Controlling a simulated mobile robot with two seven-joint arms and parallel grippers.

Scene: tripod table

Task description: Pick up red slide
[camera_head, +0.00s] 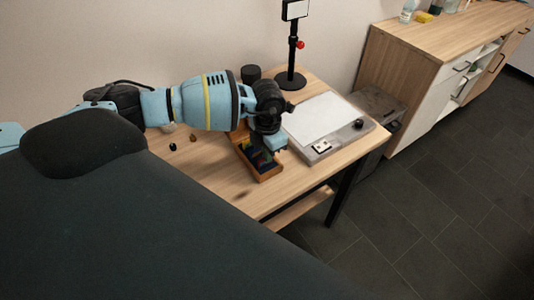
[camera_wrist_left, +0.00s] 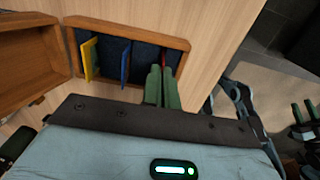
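The red slide (camera_wrist_left: 163,60) stands in the wooden box (camera_wrist_left: 183,44) at its right end in the left wrist view; only a thin red strip shows at my fingertips. My left gripper (camera_wrist_left: 161,70) has its two green fingers close together, reaching down over the box's near wall, shut on the red slide. A blue slide (camera_wrist_left: 125,62) and a yellow slide (camera_wrist_left: 90,58) stand tilted further left in the same box. In the head view my left gripper (camera_head: 265,150) is above the box (camera_head: 268,177), its fingertips hard to make out. My right gripper (camera_wrist_left: 302,112) shows small at the right, fingers apart.
A second wooden tray (camera_wrist_left: 30,50) adjoins the box's left side. A grey device with a white plate (camera_head: 325,120) lies right of the box. A black stand (camera_head: 291,80) is behind. Small dark objects (camera_head: 173,147) lie at the left. The table's front edge is near the box.

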